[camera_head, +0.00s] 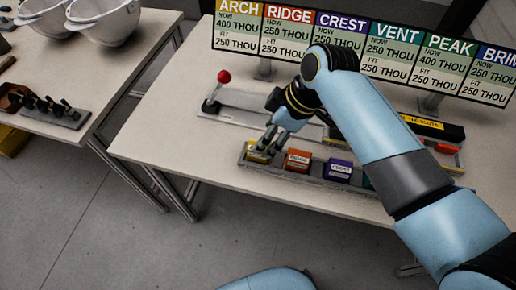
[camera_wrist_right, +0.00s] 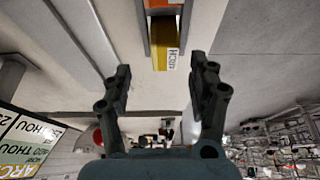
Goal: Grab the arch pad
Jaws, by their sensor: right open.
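The arch pad (camera_head: 254,156) is the yellow block at the left end of a grey slotted tray (camera_head: 312,178) on the table. My right gripper (camera_head: 268,142) is directly over it and partly covers it in the head view. Whether a fingertip touches the pad cannot be told. My left gripper is not in view.
Orange (camera_head: 298,160) and purple (camera_head: 339,170) blocks sit beside the yellow one in the tray. A red-knobbed lever (camera_head: 224,77) stands behind left. A sign board (camera_head: 283,38) lines the back. A left table holds white helmet shells (camera_head: 105,20). The table's front left is clear.

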